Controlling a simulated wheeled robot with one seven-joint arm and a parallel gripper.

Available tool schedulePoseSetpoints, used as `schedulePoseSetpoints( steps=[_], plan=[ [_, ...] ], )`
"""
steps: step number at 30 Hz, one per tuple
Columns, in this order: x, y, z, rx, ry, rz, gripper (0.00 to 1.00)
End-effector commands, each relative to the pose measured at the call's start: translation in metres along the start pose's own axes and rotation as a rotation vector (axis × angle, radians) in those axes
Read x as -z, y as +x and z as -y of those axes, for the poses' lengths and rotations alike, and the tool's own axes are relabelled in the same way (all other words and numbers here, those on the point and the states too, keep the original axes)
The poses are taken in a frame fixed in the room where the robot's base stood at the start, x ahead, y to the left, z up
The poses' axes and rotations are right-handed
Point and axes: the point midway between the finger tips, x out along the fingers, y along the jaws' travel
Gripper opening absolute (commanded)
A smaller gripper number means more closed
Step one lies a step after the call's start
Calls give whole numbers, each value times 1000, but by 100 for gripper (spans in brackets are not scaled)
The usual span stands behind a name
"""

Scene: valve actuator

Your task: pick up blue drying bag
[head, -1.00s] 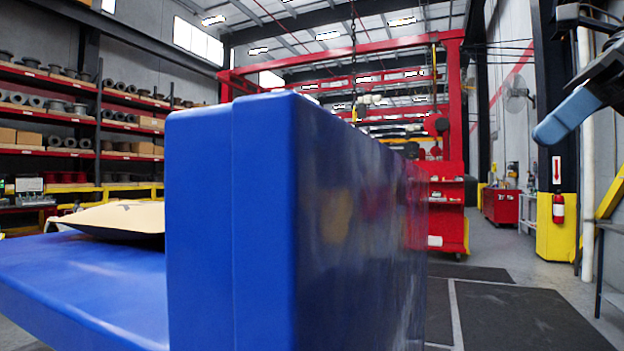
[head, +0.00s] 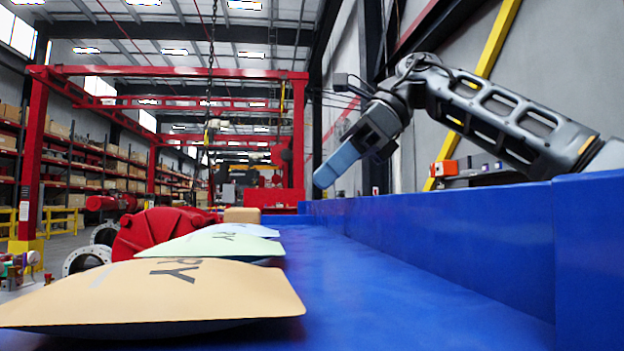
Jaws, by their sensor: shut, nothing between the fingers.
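A pale blue bag (head: 250,229) lies farthest back in a row of bags on the blue table; only a thin strip of it shows. A pale green bag (head: 215,246) lies in front of it and hides part of it. A tan bag (head: 180,292) with dark lettering lies nearest. My gripper (head: 324,180), with light blue fingers, is shut and empty. It hangs above the table's right side, to the right of the pale blue bag in the picture and apart from it.
The blue table (head: 370,290) is clear right of the bags. A raised blue wall (head: 460,225) runs along its right side. A small tan box (head: 242,215) sits behind the bags. A red rounded part (head: 155,232) stands left of them.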

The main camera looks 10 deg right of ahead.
Motion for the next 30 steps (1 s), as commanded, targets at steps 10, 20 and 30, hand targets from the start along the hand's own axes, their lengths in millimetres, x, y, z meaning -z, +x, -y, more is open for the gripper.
schedulePoseSetpoints(
  steps=[10, 20, 30],
  plan=[
    [0, 60, -1, -2, -1, 0, 0],
    [0, 80, 0, 0, 0, 0, 0],
    [-3, 82, 0, -1, -1, 0, 0]
  ],
)
